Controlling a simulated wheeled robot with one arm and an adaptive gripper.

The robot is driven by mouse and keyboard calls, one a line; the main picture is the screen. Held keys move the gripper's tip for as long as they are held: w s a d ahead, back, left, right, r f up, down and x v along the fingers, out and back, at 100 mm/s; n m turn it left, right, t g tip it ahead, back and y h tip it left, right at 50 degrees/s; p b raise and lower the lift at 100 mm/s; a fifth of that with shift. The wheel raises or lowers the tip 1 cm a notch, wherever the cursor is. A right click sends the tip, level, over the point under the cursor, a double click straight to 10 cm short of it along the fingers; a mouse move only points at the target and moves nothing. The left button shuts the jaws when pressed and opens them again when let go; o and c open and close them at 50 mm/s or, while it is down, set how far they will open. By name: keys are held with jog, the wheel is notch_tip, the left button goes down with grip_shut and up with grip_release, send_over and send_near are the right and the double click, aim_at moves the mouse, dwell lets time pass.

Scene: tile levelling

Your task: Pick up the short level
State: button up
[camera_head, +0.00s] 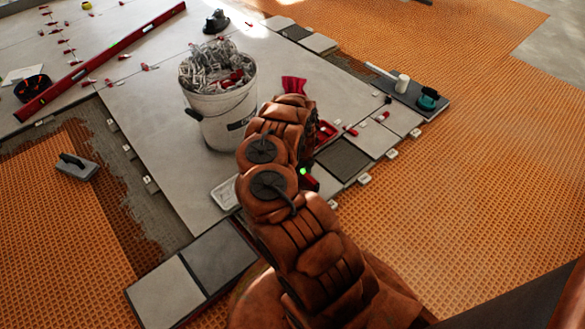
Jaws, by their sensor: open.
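I cannot make out the short level for certain. A small red and black piece with a bright green spot (309,182) shows at the right edge of my arm, mostly hidden by it; I cannot tell whether it is the level. A long red level (100,62) lies across the pale tiles at the upper left, clearly a long one. My brown padded arm rises from the bottom right to the middle and covers the floor behind it. My gripper's fingers are hidden behind the arm.
A white bucket of metal clips (222,112) stands on the tiles left of my arm. A grey float (76,165) lies at the left. A dark board (410,94) with a white cup and a teal item lies at the right. Orange matting at the right is clear.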

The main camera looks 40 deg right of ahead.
grip_shut()
dwell(0.4)
